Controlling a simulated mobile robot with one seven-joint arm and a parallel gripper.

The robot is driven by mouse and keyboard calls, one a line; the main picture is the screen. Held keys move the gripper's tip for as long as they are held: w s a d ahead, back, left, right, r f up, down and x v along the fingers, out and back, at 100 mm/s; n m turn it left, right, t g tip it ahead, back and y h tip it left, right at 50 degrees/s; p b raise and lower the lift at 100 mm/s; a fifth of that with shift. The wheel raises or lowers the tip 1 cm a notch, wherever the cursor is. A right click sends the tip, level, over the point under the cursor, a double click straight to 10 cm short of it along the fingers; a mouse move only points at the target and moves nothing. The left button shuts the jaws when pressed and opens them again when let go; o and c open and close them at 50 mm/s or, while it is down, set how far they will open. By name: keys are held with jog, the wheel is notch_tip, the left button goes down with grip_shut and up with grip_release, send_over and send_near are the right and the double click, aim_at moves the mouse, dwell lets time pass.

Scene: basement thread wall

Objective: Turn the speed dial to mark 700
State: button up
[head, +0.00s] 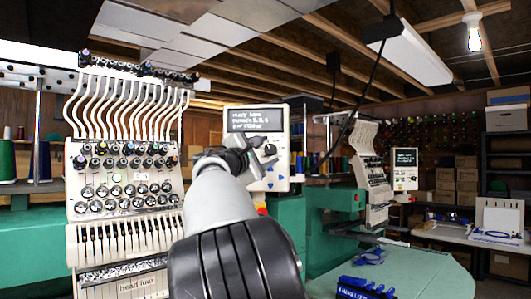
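The control panel (284,160) is a pale box with a dark screen (254,120) on top, at the middle of the head view. The screen's white text is too small to read surely. A round dark dial (270,149) shows on the panel below the screen; I take it for the speed dial. Its marks and pointer cannot be read. My gripper (254,148) is in front of the panel, just left of the dial. I cannot tell whether it touches the dial or whether its fingers are open. My arm hides the panel's lower left.
A white multi-needle embroidery head (120,190) stands close on the left. A green table (420,270) with blue items (365,287) lies at lower right. A second machine (372,175) with its own panel (404,160) stands behind. Shelves and boxes (467,175) are at the far right.

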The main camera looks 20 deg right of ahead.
jog(key=shift+a, duration=0.1)
jog(key=shift+s+a+f, duration=0.15)
jog(key=shift+a, duration=0.1)
jog(key=b+v, duration=0.3)
jog(key=v, duration=1.3)
jog(key=shift+s+a, duration=0.25)
jog(key=shift+s, duration=0.05)
